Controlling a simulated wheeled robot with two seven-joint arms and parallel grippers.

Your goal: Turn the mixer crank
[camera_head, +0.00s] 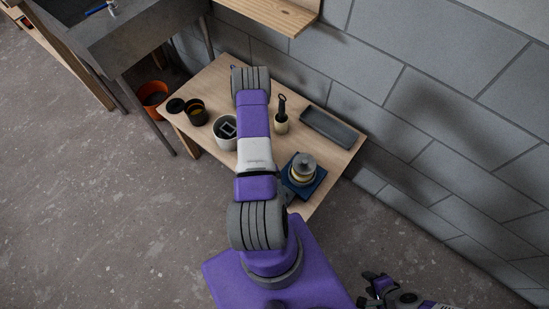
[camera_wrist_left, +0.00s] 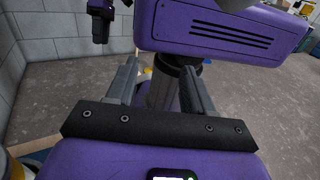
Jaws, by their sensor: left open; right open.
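A squat grey and cream device on a dark blue square base (camera_head: 303,171) stands at the table's near right corner; it may be the mixer. I cannot make out a crank on it, and one of my purple arm links partly covers its left side. My right gripper (camera_head: 367,289) is open and empty at the bottom right, off the table and apart from the device. My left gripper (camera_wrist_left: 161,70) shows in the left wrist view with its two fingers spread and nothing between them. I cannot pick it out in the head view.
The wooden table (camera_head: 215,78) also holds a dark tray (camera_head: 328,128), a dark-handled tool in a cup (camera_head: 282,117), a pale pot (camera_head: 225,131) and dark cups (camera_head: 196,112). A block wall (camera_head: 440,110) stands behind. An orange bucket (camera_head: 152,95) is at left.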

